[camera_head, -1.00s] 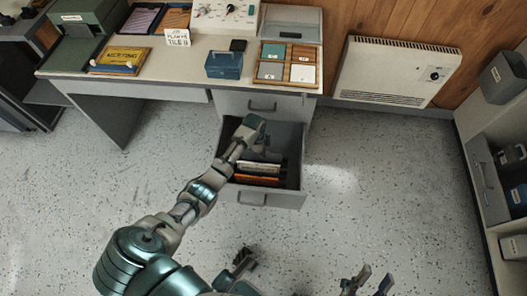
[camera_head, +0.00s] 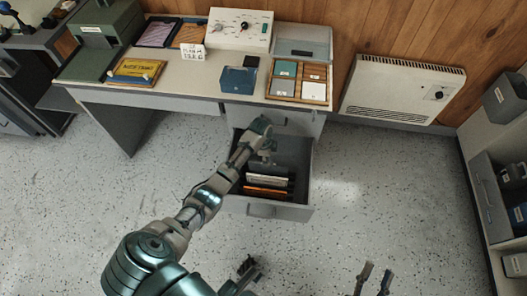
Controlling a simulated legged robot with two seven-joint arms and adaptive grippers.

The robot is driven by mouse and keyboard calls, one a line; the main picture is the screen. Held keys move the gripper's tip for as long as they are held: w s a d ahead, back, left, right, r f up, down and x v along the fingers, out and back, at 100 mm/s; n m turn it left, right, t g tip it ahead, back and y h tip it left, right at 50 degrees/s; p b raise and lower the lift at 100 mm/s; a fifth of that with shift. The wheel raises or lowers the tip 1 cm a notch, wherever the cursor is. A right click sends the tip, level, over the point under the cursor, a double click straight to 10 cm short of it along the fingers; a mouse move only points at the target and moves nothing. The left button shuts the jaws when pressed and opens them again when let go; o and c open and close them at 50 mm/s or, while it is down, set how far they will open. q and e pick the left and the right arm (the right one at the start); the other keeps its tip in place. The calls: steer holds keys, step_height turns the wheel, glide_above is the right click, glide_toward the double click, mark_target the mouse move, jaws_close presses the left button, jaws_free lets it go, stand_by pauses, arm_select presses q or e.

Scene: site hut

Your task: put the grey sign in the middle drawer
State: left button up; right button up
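A small pale sign (camera_head: 193,52) with dark lettering stands on the desk; I make out no other sign that is clearly grey. The open drawer (camera_head: 265,210), below a shut drawer (camera_head: 272,117), holds several upright dark, white and orange folders or thin items (camera_head: 268,186). My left arm reaches over this drawer.
A wall heater (camera_head: 400,88) and grey shelving (camera_head: 480,190) stand right. Floor right of the drawer is clear.

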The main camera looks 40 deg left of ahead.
arm_select(q)
step_height(320, 180, up, 7)
steer(key=p, duration=0.2)
steer(key=s+d+f+n+t, duration=0.1)
steer(key=s+d+f+t, duration=0.25)
steer(key=d+f, duration=0.25)
steer(key=s+d+r+n+t, duration=0.3)
steer(key=s+d+t, duration=0.15)
steer(key=d, duration=0.45)
steer(key=s+d+r+n+t+h, duration=0.1)
steer(key=s+d+r+n+t, duration=0.1)
steer(key=s+r, duration=0.4)
steer(key=s+d+r+n+t+h, duration=0.2)
steer(key=s+d+r+t, duration=0.3)
steer(key=r, duration=0.7)
steer(key=shift+s+r+n+t, duration=0.25)
steer(key=shift+s+n+t, duration=0.15)
steer(key=shift+n, duration=0.3)
arm_select(e)
step_height(320, 180, down, 6)
steer(key=g, duration=0.5)
steer(key=shift+w+d+f+h, duration=0.15)
steer(key=shift+w+d+h, duration=0.15)
steer(key=shift+w+h, duration=0.1)
arm_select(q)
steer(key=shift+d, duration=0.15)
arm_select(e)
steer(key=shift+d, duration=0.15)
